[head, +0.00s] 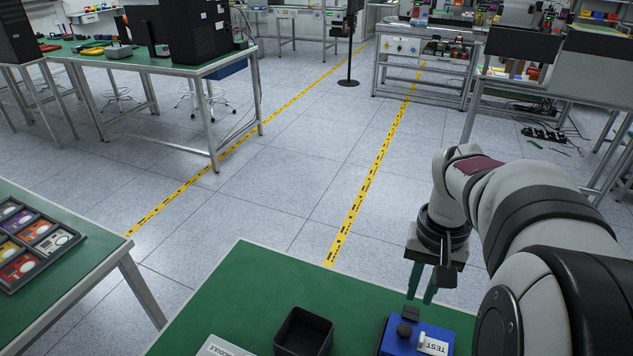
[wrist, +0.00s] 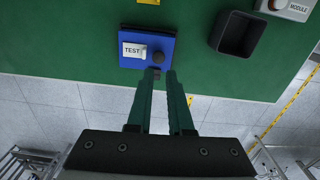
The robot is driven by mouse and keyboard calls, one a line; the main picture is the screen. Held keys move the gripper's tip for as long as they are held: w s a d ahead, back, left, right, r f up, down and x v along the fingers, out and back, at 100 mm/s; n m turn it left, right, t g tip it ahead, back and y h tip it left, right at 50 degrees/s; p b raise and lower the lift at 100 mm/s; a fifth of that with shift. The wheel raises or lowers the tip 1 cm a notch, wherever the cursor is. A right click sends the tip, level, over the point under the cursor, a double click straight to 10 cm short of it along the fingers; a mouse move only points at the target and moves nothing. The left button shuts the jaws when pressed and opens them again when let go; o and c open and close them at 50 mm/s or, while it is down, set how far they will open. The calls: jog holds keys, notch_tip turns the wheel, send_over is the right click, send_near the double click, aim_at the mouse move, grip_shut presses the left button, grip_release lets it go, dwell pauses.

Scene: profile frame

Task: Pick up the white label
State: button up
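The white label (head: 434,346), marked TEST, is on top of a blue box (head: 397,344) near the front edge of the head view. In the wrist view the label (wrist: 131,49) is on the left part of the blue box (wrist: 150,35), beside a round black knob (wrist: 160,57). My gripper (head: 420,300) points down above the far side of the box. In the wrist view my gripper (wrist: 159,75) shows two green fingers with a gap between them, empty. The fingertips are apart from the label. A small dark block at the box's edge shows between the fingertips.
The box is on a green tabletop (head: 235,285). A black open tray (head: 303,332) stands left of it, and a grey MODULE piece (head: 222,346) lies further left. Another green table with a divided tray (head: 35,245) is at far left. Floor lies beyond the table edge.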

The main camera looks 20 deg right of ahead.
send_near(423, 337)
notch_tip(423, 337, down, 9)
jog(key=shift+r, duration=0.1)
grip_shut()
